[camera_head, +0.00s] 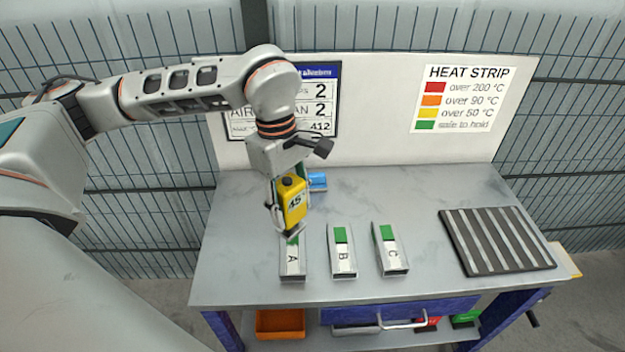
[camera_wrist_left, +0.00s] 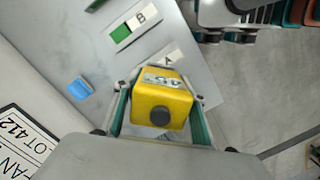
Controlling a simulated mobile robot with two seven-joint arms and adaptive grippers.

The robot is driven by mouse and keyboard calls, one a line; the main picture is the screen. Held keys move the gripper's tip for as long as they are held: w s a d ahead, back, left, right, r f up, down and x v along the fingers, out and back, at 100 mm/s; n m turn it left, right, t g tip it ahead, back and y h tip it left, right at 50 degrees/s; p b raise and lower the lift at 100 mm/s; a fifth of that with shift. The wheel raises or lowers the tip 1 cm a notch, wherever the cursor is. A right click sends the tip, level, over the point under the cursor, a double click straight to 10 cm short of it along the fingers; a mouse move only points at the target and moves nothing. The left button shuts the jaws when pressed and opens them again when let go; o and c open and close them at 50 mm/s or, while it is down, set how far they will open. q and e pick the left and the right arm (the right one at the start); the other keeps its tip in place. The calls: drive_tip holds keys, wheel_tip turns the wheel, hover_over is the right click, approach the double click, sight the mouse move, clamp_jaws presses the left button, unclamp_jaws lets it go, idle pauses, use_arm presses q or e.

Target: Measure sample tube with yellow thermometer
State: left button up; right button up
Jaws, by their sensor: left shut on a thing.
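My left gripper (camera_head: 287,205) is shut on the yellow thermometer (camera_head: 292,203), whose display reads 45°. In the left wrist view the thermometer (camera_wrist_left: 160,103) sits between the two fingers (camera_wrist_left: 160,105). It is over the far end of sample tube A (camera_head: 292,262); I cannot tell whether it touches the tube. Sample tubes B (camera_head: 342,258) and C (camera_head: 391,255) lie to the right, each a metal piece with a green strip and a letter label. Tube A's strip is mostly hidden behind the thermometer; the part that shows is green. My right gripper is not clearly in view.
A blue block (camera_head: 318,181) lies behind the gripper. A dark slatted rack (camera_head: 496,240) lies at the table's right. A heat strip chart (camera_head: 461,98) is on the back panel. An orange bin (camera_head: 280,323) is on the lower shelf. The table's front edge is clear.

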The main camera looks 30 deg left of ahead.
use_arm(q)
drive_tip(key=m, duration=0.1)
drive_tip(key=w+m, duration=0.1)
drive_tip(key=m, duration=0.1)
drive_tip(key=shift+d+f, duration=0.2)
drive_tip(key=shift+d, duration=0.2)
drive_tip(key=m, duration=0.3)
drive_tip(key=w+m, duration=0.1)
drive_tip(key=m, duration=0.1)
drive_tip(key=shift+w+d+f+m+g+y, duration=0.1)
drive_tip(key=shift+d+f+m+g+y, duration=0.2)
drive_tip(key=shift+d+y, duration=0.1)
drive_tip(key=shift+w+d+f+m+y, duration=0.1)
drive_tip(key=shift+w+m, duration=0.15)
drive_tip(key=shift+m, duration=0.85)
drive_tip(key=shift+w+d+f+m+y, duration=0.1)
drive_tip(key=shift+w+m, duration=0.2)
drive_tip(key=shift+m, duration=0.8)
drive_tip(key=shift+w+f+m+y, duration=0.1)
drive_tip(key=shift+w+m, duration=0.15)
drive_tip(key=shift+m, duration=0.85)
use_arm(e)
drive_tip(key=shift+s+d+f+h, duration=0.2)
drive_tip(key=shift+s+d+f, duration=0.1)
drive_tip(key=shift+d+f, duration=0.35)
drive_tip(key=shift+s+d+f+h, duration=0.25)
drive_tip(key=shift+d+f, duration=0.2)
drive_tip(key=shift+f, duration=0.3)
